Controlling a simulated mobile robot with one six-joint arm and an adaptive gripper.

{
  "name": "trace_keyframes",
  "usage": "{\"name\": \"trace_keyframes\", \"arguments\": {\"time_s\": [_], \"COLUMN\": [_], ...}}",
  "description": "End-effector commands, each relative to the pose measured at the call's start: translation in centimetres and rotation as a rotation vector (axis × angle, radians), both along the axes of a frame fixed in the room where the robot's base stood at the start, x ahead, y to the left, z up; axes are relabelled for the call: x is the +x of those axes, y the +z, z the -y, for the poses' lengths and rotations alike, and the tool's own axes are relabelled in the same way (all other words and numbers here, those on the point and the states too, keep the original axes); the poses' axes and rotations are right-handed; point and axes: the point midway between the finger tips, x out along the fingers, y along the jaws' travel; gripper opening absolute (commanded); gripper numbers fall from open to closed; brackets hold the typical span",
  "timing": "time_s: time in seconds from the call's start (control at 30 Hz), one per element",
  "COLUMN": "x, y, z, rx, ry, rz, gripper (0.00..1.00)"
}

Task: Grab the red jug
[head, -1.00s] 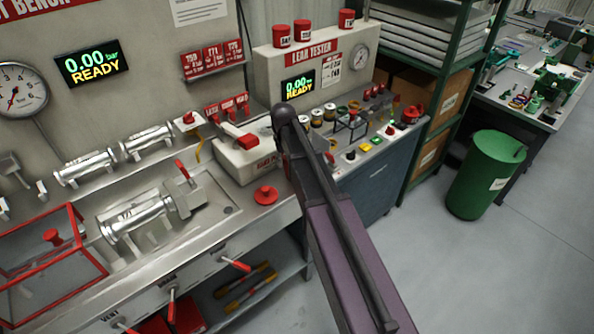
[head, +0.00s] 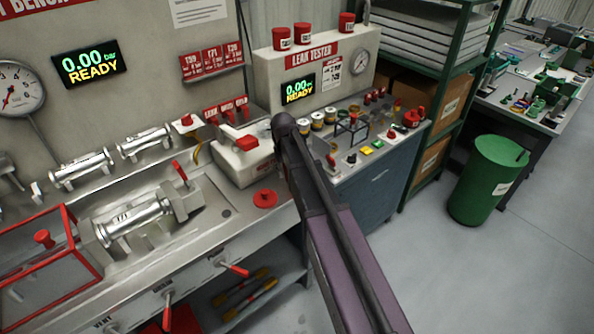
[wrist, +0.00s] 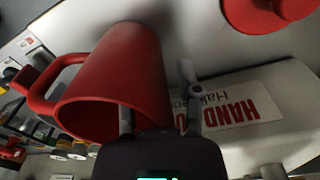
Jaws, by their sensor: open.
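The red jug (wrist: 140,68) lies large in the left half of the wrist view, with its open mouth facing the lower left and its loop handle (wrist: 42,88) on the left. My gripper (wrist: 158,100) is open at the bottom middle. Its left finger overlaps the jug's body near the rim, and its right finger is just right of the jug. I cannot tell whether either finger touches it. In the head view my arm covers the area in front of the leak tester, my gripper is hidden, and I cannot make out the jug for sure.
A white panel (wrist: 233,108) lettered HAND is close on the right in the wrist view, with a red round part (wrist: 268,12) above.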

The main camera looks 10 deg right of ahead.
Motion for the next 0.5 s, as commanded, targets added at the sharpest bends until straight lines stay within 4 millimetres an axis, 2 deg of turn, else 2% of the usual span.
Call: {"name": "trace_keyframes", "arguments": {"time_s": [0.1, 0.13, 0.27, 0.5], "x": [0.0, 0.0, 0.0, 0.0], "y": [0.0, 0.0, 0.0, 0.0], "z": [0.0, 0.0, 0.0, 0.0], "rx": [0.0, 0.0, 0.0, 0.0], "ry": [0.0, 0.0, 0.0, 0.0], "rz": [0.0, 0.0, 0.0, 0.0], "gripper": [0.44, 0.38, 0.0, 0.0]}}
